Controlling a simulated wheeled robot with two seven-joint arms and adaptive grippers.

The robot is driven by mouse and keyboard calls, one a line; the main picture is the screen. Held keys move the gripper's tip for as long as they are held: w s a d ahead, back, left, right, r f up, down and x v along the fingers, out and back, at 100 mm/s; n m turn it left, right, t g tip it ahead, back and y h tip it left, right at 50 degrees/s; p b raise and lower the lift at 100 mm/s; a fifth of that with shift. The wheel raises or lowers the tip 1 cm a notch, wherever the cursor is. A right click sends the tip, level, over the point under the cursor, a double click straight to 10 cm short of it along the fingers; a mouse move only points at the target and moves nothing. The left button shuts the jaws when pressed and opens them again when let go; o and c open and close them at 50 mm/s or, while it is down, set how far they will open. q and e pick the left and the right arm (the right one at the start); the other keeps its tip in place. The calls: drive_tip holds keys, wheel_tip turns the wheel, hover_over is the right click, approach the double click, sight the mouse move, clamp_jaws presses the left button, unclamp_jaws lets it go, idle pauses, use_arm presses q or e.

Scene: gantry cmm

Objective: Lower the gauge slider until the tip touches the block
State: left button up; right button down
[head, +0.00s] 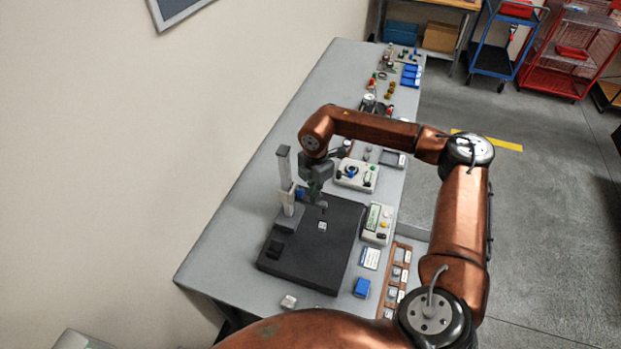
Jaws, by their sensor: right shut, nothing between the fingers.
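The gauge's light grey column (284,170) stands upright at the left edge of a black plate (335,265) on the long grey table. A pale slider part (290,196) shows on the column, partly beside my right gripper. A small light block (322,226) sits on the plate. My right gripper (322,206) points down just right of the column and above the block in the picture; it is shut with nothing in it. Whether it touches the slider is unclear. The gauge tip is too small to make out, so its gap to the block cannot be told. My left gripper is out of view.
A readout box (377,223) and a white device (356,174) stand right of the plate. Bare table (225,235) lies left of the plate, toward the wall.

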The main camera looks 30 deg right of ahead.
wheel_tip(320, 180, down, 7)
drive_tip(key=b, duration=0.4)
idle(6.1)
idle(0.3)
drive_tip(key=shift+r+p, duration=2.15)
drive_tip(key=shift+r, duration=1.3)
